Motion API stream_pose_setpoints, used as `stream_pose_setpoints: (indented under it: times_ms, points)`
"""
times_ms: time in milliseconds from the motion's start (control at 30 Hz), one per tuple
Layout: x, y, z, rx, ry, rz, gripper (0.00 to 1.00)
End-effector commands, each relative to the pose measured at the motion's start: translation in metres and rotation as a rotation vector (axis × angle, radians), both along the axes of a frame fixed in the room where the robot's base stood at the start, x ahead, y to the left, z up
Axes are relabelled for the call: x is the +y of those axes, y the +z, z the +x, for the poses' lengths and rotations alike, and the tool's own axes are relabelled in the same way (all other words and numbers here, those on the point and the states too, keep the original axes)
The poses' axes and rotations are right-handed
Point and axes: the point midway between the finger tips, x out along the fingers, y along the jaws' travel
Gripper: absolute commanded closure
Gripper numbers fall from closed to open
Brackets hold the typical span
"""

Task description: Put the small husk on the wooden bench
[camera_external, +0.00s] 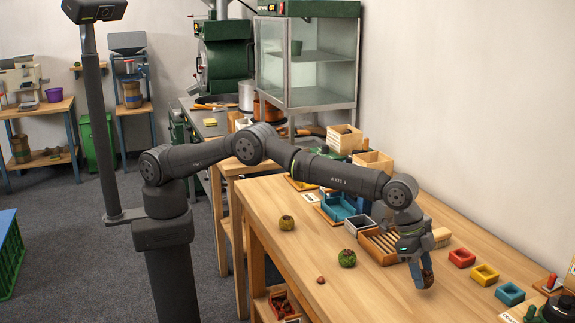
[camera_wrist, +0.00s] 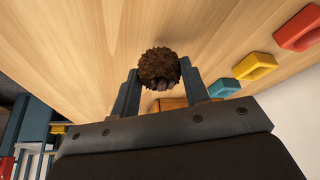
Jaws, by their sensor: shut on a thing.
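My gripper (camera_external: 422,272) points down over the right part of the wooden bench (camera_external: 375,297). In the wrist view my gripper (camera_wrist: 158,76) is shut on a small, round, brown, spiky husk (camera_wrist: 158,64), held between the fingertips. In the external view the husk is mostly hidden by the fingers. The gap between it and the bench top is hard to judge.
A slatted wooden tray (camera_external: 378,246) lies just behind my gripper. Red (camera_external: 461,257), yellow (camera_external: 485,275) and teal (camera_external: 510,294) small trays stand to the right. A blue bin (camera_external: 340,206) is farther back.

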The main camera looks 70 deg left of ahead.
Motion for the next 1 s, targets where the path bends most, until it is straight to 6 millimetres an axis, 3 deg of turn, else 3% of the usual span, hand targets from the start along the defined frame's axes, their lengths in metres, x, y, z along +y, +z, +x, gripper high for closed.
stream_pose_setpoints:
  times_ms: [200,567,600,700,1000]
  points:
    - [0.001,-0.03,-0.001,0.001,0.001,0.002,0.8]
    - [0.0,-0.034,-0.001,0.0,0.001,0.001,0.8]
    - [0.0,-0.034,-0.001,0.0,0.001,0.001,0.52]
    - [0.0,-0.033,-0.001,0.0,0.001,0.001,0.36]
    - [0.0,-0.031,-0.001,0.0,0.001,0.0,0.36]
